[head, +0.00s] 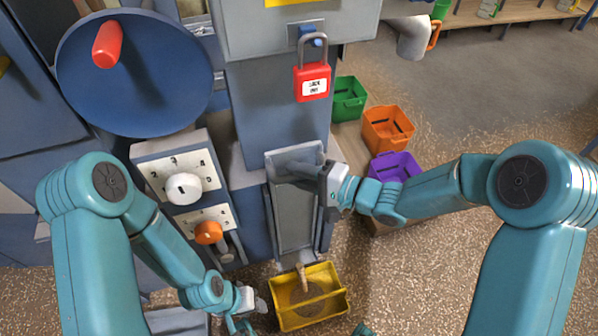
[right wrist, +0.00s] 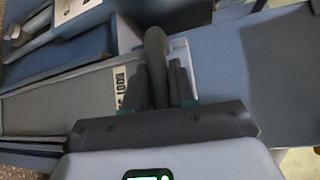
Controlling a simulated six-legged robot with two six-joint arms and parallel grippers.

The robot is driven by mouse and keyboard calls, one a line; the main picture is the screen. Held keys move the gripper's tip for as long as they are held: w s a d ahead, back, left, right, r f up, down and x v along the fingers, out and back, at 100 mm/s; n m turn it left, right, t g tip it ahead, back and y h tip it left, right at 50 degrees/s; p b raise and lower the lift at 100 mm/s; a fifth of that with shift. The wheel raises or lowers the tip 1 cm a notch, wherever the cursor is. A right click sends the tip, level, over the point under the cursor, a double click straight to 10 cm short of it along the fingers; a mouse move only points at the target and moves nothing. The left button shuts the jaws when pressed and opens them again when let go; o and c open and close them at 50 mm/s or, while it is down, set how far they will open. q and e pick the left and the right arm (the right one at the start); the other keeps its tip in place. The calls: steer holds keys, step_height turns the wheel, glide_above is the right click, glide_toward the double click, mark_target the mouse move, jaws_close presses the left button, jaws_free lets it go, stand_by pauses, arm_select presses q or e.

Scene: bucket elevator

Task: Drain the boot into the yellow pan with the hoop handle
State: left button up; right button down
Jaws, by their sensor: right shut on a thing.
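The yellow pan (head: 337,304) stands on the floor below the boot, with a yellow bar across its top. Brown grain-like material lies in it, and a narrow tan streak, apparently a falling stream, reaches down into it. The boot's grey front (head: 294,222) shows above the pan. My right gripper (head: 326,184) is at the top of this front. In the right wrist view its fingers are shut around a dark curved handle (right wrist: 156,58), beside a plate lettered BOOT (right wrist: 131,88). My left gripper (head: 245,306) is low, just left of the pan; its jaw opening is unclear.
A red padlock (head: 312,82) hangs above the boot. A blue wheel (head: 140,85) and panels with a white knob (head: 183,187) and an orange knob (head: 208,233) are at left. Green (head: 349,99), orange (head: 388,128) and purple (head: 394,166) bins stand at right.

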steer(key=c, duration=1)
jaws_free()
steer(key=p+v, duration=0.4)
steer(key=v, duration=1.2)
steer(key=shift+s+d+r, duration=0.1)
steer(key=shift+s, duration=0.05)
